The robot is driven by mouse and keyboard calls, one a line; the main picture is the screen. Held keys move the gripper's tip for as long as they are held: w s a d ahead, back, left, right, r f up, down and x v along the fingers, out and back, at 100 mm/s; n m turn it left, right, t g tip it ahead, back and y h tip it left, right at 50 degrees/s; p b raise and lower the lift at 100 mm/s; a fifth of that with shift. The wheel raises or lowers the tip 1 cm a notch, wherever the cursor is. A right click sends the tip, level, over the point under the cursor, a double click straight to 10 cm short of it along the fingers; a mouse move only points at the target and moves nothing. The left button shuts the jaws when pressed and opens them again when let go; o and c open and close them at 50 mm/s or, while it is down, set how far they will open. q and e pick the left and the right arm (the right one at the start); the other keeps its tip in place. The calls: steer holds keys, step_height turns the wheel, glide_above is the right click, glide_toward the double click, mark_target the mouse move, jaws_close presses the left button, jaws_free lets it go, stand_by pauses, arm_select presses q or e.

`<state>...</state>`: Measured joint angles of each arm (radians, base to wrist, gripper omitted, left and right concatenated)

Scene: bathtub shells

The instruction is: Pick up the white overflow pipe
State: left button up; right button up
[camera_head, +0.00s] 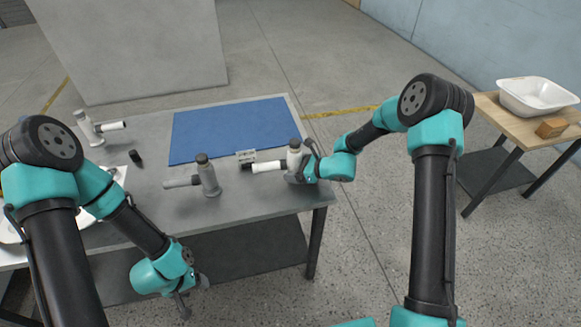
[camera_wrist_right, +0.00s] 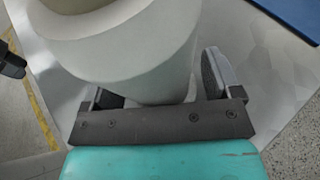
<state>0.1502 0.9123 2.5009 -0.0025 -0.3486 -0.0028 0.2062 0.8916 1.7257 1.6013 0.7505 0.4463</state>
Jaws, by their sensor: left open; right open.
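A white overflow pipe (camera_head: 293,155) with a dark cap and a side arm pointing left stands upright at the right end of the grey table (camera_head: 150,215). My right gripper (camera_head: 304,168) is at this pipe. In the right wrist view the white pipe (camera_wrist_right: 150,45) fills the space between the open fingers of my right gripper (camera_wrist_right: 160,85); the jaws are not closed on it. A greyer pipe (camera_head: 208,177) stands mid-table, and another white pipe (camera_head: 88,129) stands at the far left. My left gripper (camera_head: 183,303) is open and empty, low in front of the table edge.
A blue mat (camera_head: 230,125) lies at the back of the table. A small labelled block (camera_head: 246,156) and a small dark cylinder (camera_head: 135,157) are on the table. A side table (camera_head: 500,122) at right holds a white basin (camera_head: 535,97) and a brown block (camera_head: 551,127).

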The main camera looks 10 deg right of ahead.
mark_target(300, 163)
stand_by(0.3)
steer(key=c, duration=1.1)
steer(key=shift+r, duration=0.1)
steer(key=shift+r, duration=0.5)
steer(key=shift+s+a+r, duration=0.1)
steer(key=shift+s+r, duration=0.15)
steer(key=shift+r, duration=0.4)
steer(key=shift+s+r, duration=0.25)
steer(key=shift+r, duration=0.35)
steer(key=s+a, duration=0.1)
steer(key=s, duration=0.4)
steer(key=s+a+r, duration=0.1)
steer(key=s, duration=0.3)
steer(key=s+a, duration=0.1)
steer(key=s, duration=0.4)
steer(key=shift+s+a+r, duration=0.15)
steer(key=shift+s+a, duration=0.05)
steer(key=shift+s, duration=0.1)
steer(key=shift+w, duration=0.1)
steer(key=shift+w+d+f, duration=0.6)
steer(key=shift+w+f, duration=0.15)
steer(key=shift+w, duration=1.85)
steer(key=shift+w+d+f, duration=0.65)
steer(key=shift+w+f, duration=0.05)
steer(key=shift+w, duration=1.85)
steer(key=shift+w+d+f, duration=0.6)
steer(key=shift+w+f, duration=0.15)
steer(key=shift+w, duration=1.85)
